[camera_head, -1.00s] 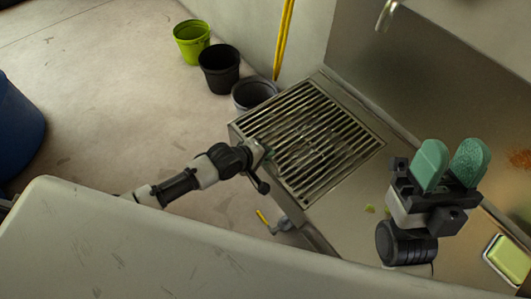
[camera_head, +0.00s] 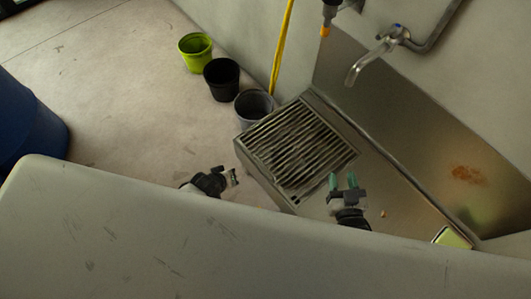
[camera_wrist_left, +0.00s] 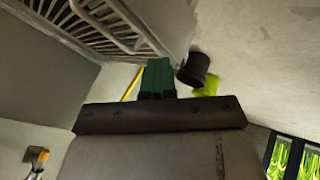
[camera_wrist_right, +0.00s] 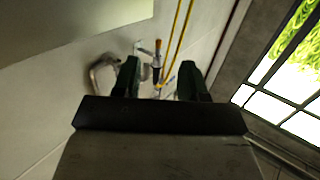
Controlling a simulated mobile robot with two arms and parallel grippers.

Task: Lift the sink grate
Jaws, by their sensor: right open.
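The sink grate (camera_head: 322,143), a dark slatted metal grid, lies over the left part of the steel sink (camera_head: 395,190) in the head view. Pale bars of it show at the upper left of the left wrist view (camera_wrist_left: 105,22). My left gripper (camera_head: 234,177) is just off the sink's near left side, apart from the grate in the head view. Its green fingers (camera_wrist_left: 158,66) are together in the left wrist view, with nothing visible between them. My right gripper (camera_head: 344,181) is open and empty by the grate's near right corner; its green fingers stand apart (camera_wrist_right: 158,75).
A tap (camera_head: 370,60) hangs over the sink's back wall. A sponge (camera_head: 453,238) lies at the right. A grey pot (camera_head: 253,106), a black pot (camera_head: 221,78) and a lime pot (camera_head: 195,46) stand left of the sink. A blue barrel (camera_head: 30,120) is at far left.

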